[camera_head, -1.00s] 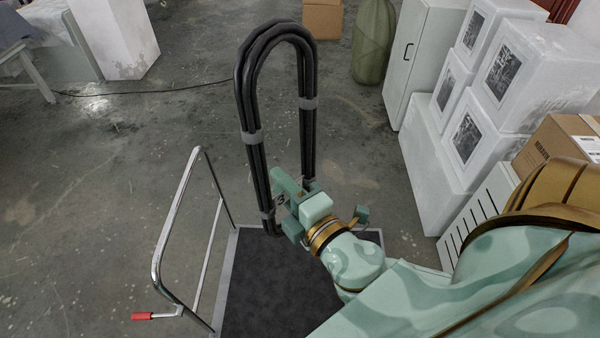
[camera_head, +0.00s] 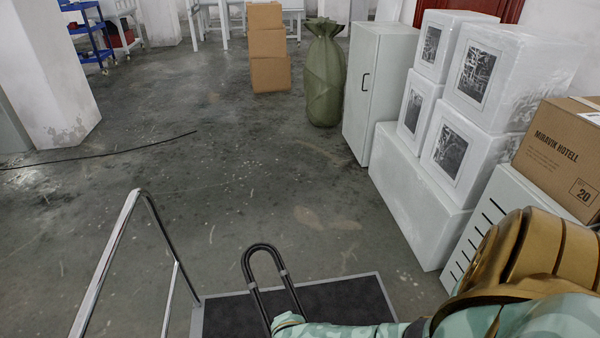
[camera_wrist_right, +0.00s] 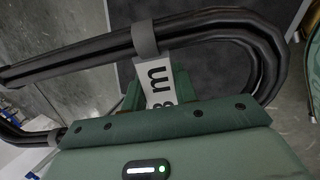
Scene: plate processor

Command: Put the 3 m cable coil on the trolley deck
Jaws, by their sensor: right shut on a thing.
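The 3 m cable coil (camera_head: 250,284) is a long loop of black cable with grey ties. In the head view its upper end stands up in front of the trolley deck (camera_head: 345,305), a dark mat with a grey rim. The coil also shows in the right wrist view (camera_wrist_right: 215,28), with a white label (camera_wrist_right: 158,82) reading "3 m". My right gripper (camera_wrist_right: 150,92) is shut on the coil near that label. The coil's lower part is out of the head view, so I cannot tell whether it touches the deck. My left gripper is not in view.
The trolley's chrome handle (camera_head: 110,255) rises left of the deck. White boxes (camera_head: 425,205), a slatted white unit (camera_head: 478,235) and a cardboard carton (camera_head: 560,150) line the right side. A green sack (camera_head: 324,80) and cardboard boxes (camera_head: 268,50) stand farther back. The floor between is open.

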